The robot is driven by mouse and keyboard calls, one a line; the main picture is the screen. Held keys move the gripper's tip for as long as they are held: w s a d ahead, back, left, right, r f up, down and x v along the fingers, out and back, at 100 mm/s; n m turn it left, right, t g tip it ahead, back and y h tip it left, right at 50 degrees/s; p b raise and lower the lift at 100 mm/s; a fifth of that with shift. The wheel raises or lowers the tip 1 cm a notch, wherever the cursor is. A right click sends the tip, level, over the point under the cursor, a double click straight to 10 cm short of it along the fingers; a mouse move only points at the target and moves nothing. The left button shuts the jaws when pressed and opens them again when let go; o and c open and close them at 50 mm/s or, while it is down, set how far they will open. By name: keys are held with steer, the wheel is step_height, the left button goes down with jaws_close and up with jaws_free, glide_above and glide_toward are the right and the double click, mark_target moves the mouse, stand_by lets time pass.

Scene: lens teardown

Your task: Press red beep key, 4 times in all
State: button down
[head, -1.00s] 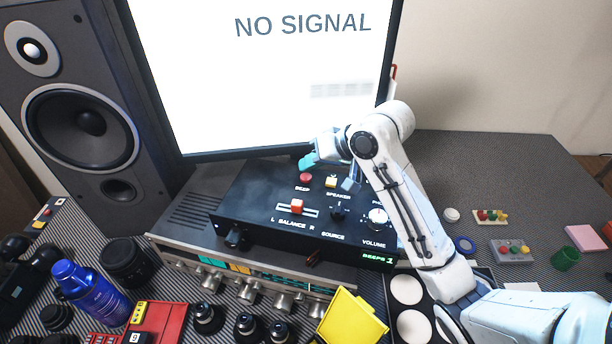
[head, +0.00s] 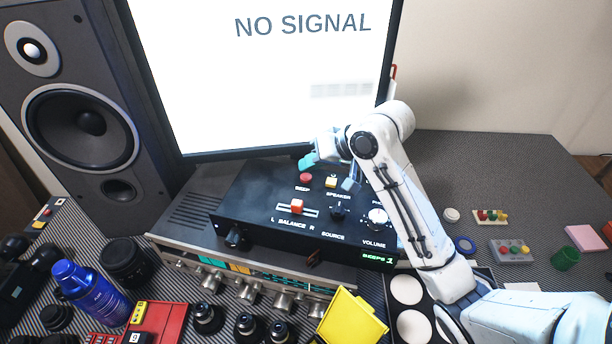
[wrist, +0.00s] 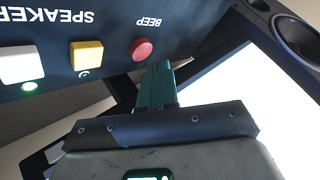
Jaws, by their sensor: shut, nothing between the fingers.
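The round red beep key (head: 306,178) sits on the black control box (head: 262,190), above the label BEEP. It also shows in the wrist view (wrist: 142,49), raised from the panel. The small green display (head: 377,259) at the box's front right reads BEEPS 1. My gripper (head: 307,161) is shut and empty, its teal fingers just above and behind the red key in the head view. In the wrist view the closed fingertips (wrist: 160,68) lie close beside the key; I cannot tell whether they touch it.
A yellow speaker key (head: 331,182) stands right of the red key. The red balance slider (head: 297,206), source knob (head: 338,213) and volume knob (head: 377,219) are in front. The bright monitor (head: 270,80) rises behind the box. A large loudspeaker (head: 75,100) stands at left.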

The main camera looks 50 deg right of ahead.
mark_target(310, 177)
steer(key=shift+f, duration=0.1)
steer(key=shift+f, duration=0.3)
steer(key=shift+f+b, duration=0.3)
steer(key=shift+f, duration=0.15)
stand_by(0.8)
steer(key=shift+r, duration=0.1)
steer(key=shift+r+p, duration=0.8)
steer(key=shift+p, duration=0.2)
step_height(310, 177, up, 5)
steer(key=p, duration=0.5)
stand_by(2.5)
